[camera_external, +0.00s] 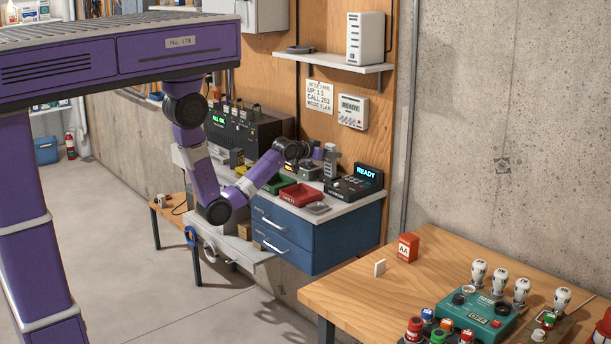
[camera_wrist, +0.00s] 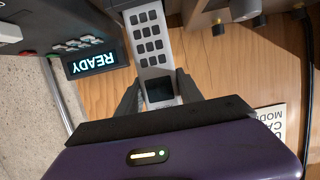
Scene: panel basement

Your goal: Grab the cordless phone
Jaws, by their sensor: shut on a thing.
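The cordless phone (camera_wrist: 150,38) is a light grey handset with dark keys and a dark screen. In the wrist view it lies between the two dark fingers of my gripper (camera_wrist: 158,93), which are shut on it near the screen end. In the external view the phone (camera_external: 331,161) stands about upright at the back of the blue cabinet's worktop, with my gripper (camera_external: 318,152) beside it. Its far end is cut off in the wrist view, so I cannot tell whether it touches a base.
A black device with a lit READY display (camera_external: 367,173) stands close to the right of the phone. Red (camera_external: 301,194) and green (camera_external: 281,184) trays lie in front. A wooden panel with a shelf (camera_external: 335,61) rises behind. A wooden table (camera_external: 355,293) is at the front right.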

